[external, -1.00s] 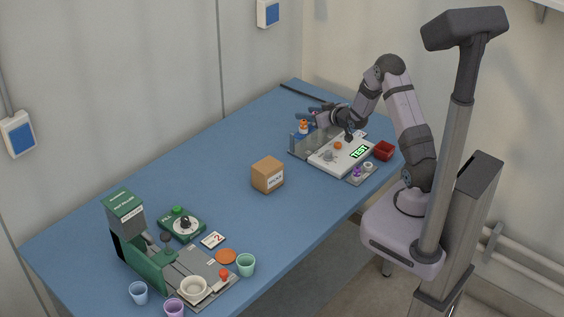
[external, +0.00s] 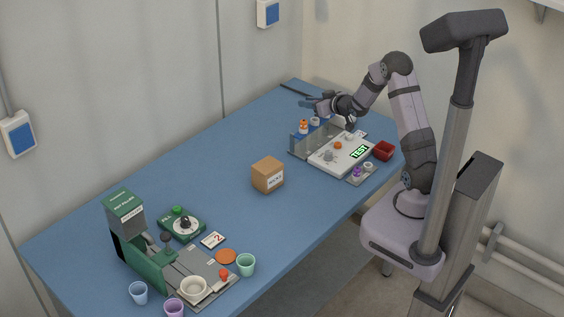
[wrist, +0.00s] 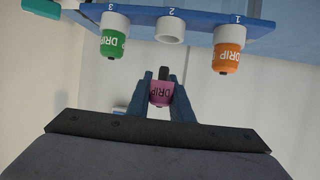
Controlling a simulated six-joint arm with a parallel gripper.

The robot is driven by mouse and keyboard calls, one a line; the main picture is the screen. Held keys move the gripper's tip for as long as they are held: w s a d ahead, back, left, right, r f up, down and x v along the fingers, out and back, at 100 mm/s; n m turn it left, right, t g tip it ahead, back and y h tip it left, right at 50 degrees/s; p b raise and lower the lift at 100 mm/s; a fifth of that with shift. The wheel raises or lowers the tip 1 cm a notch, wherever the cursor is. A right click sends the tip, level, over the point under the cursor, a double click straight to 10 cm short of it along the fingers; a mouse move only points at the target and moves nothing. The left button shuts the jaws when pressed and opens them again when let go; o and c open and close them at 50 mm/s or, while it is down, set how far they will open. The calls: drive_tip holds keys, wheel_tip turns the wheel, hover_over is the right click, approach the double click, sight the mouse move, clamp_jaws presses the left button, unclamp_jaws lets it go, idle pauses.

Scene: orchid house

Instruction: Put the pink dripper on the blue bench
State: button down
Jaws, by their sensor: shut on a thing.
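My gripper (wrist: 160,90) is shut on the pink dripper (wrist: 160,98), which sits between the two dark fingers in the wrist view. In the external view my gripper (external: 310,104) is above the rack at the far end of the blue bench (external: 200,172); the pink dripper cannot be made out there. In the wrist view the blue rack (wrist: 200,22) has an orange dripper (wrist: 227,58) in ring 1, an empty white ring 2 (wrist: 171,30) and a green dripper (wrist: 113,45) in ring 3. The pink dripper is apart from the rack.
A white TEST device (external: 342,154) stands beside the rack, with a red bin (external: 383,151) to its right. A cardboard box (external: 268,175) stands mid-bench. A green pot-filling machine (external: 140,245) and several cups are at the near left. Bare bench lies around the box.

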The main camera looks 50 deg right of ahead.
drive_tip(key=shift+r, duration=2.7)
